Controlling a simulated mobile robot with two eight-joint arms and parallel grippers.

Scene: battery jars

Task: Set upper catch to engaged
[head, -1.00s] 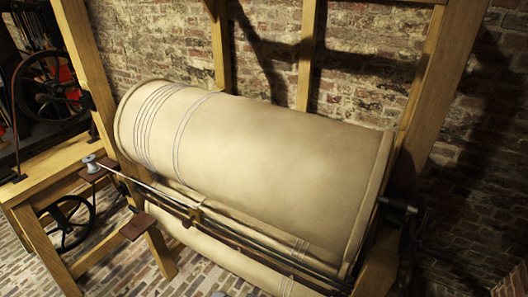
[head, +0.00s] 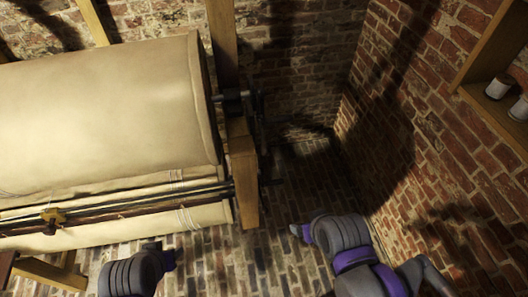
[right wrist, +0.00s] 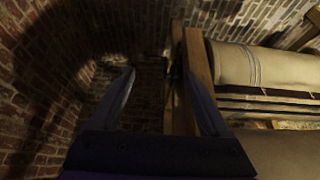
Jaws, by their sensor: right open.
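The big cream roller (head: 110,110) lies in its wooden frame at the left of the head view. A dark metal shaft with crank-like parts (head: 236,97) stands out at its right end, beside the wooden post (head: 242,172). I cannot make out the upper catch among these dark parts. My right gripper (head: 299,232) is low in front of the post, apart from it. In the right wrist view my right gripper (right wrist: 159,75) is open and empty, facing the post (right wrist: 199,72) and brick wall. My left gripper (head: 168,259) shows only partly at the bottom; its jaws are not clear.
A brick wall (head: 440,130) closes the right side, with a wooden shelf (head: 490,60) holding pale jars (head: 500,86). A lower roller and rails (head: 120,205) run along the front of the frame. The brick floor (head: 290,190) between post and wall is free but dark.

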